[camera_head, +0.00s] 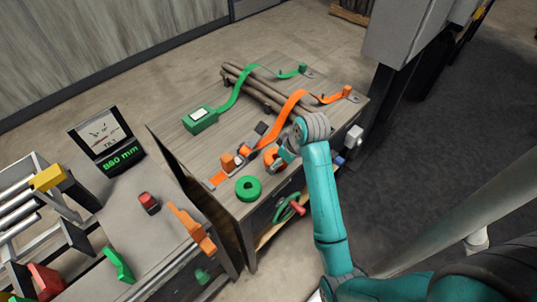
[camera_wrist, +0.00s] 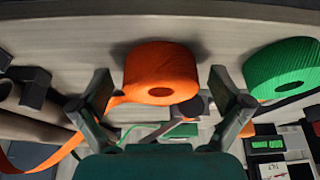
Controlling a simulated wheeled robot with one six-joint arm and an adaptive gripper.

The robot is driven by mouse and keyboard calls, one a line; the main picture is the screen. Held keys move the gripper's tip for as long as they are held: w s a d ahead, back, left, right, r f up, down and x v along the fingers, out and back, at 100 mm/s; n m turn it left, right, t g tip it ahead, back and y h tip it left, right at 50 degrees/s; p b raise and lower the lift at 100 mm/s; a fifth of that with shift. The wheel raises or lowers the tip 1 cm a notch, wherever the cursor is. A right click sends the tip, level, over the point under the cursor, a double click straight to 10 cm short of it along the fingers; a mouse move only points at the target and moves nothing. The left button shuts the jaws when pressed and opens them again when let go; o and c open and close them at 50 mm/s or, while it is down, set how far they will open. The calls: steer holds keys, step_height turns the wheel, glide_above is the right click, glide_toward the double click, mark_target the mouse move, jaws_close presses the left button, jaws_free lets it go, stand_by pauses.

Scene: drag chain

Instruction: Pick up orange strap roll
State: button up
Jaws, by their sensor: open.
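The orange strap roll (camera_head: 270,156) lies on the wooden workbench (camera_head: 196,136), near its front edge and partly hidden by my gripper (camera_head: 283,156) in the head view. In the wrist view the orange strap roll (camera_wrist: 161,66) is in the middle, between the two spread fingers of my gripper (camera_wrist: 160,78). A gap shows on each side of the roll, so the fingers are open and hold nothing. An orange strap (camera_head: 287,112) runs across the bench close to the roll.
A green roll (camera_head: 248,188) lies just left of the orange one and also shows in the wrist view (camera_wrist: 284,68). Brown logs (camera_head: 254,88) lie behind, with a green strap (camera_head: 236,92) over them. A display (camera_head: 104,136) stands on the left bench.

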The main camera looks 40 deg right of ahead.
steer(key=c, duration=1.1)
steer(key=shift+c, duration=0.2)
steer(key=shift+w, duration=0.1)
